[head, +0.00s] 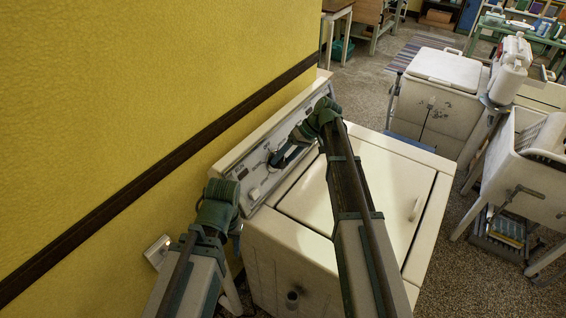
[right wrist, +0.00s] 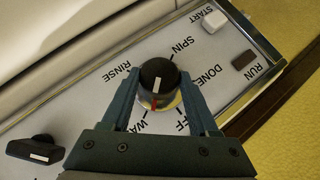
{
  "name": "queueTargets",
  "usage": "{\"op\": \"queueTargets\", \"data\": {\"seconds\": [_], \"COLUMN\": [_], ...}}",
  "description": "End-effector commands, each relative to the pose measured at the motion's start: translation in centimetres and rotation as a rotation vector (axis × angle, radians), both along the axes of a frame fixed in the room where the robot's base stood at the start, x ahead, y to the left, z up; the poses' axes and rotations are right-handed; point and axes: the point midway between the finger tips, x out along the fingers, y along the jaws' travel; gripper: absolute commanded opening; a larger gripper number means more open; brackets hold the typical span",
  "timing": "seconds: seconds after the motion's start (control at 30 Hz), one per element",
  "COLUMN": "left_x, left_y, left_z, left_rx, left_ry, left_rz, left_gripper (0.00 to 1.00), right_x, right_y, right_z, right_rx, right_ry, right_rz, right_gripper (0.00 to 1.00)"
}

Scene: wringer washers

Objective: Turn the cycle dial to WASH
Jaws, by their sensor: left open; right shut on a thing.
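The cycle dial (right wrist: 157,75) is a round black knob with a white line and a red mark, on the washer's light control panel (right wrist: 85,97). Labels SPIN, DONE, RINSE and partly covered WA… and …FF surround it. The red mark is on the side facing my gripper, between WA… and …FF; the exact setting is hard to tell. My right gripper (right wrist: 155,98) is shut on the dial, one finger on each side. In the head view it reaches the panel (head: 282,156).
A black lever knob (right wrist: 35,148), a white START button (right wrist: 214,20) and a dark RUN button (right wrist: 243,61) share the panel. A yellow wall (head: 130,90) stands close behind the washer. The lid (head: 385,190) is closed. Other washers (head: 435,100) stand to the right.

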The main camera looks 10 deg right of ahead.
Motion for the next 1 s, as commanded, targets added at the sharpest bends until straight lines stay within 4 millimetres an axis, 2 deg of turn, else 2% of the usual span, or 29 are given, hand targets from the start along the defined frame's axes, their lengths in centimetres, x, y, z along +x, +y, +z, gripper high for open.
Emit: {"op": "queueTargets", "data": {"seconds": [0.03,0.33,0.97,1.0], "left_x": [0.0,0.0,0.0,0.0], "left_y": [0.0,0.0,0.0,0.0], "left_z": [-0.7,-1.8,-2.0,-2.0], "left_rx": [0.000,0.000,0.000,0.000], "left_ry": [0.000,0.000,0.000,0.000], "left_rz": [0.000,0.001,0.001,0.001], "left_gripper": [0.53,0.53,0.53,0.53], "right_x": [0.0,0.0,0.0,0.0], "right_y": [-0.2,-0.2,-0.2,-0.2], "right_z": [-0.5,-0.4,-0.2,-0.2], "right_rx": [0.014,0.098,0.124,0.124], "right_ry": [0.023,0.107,0.134,0.134], "right_rz": [-0.010,-0.060,-0.077,-0.077], "right_gripper": [0.05,0.05,0.05,0.64]}}
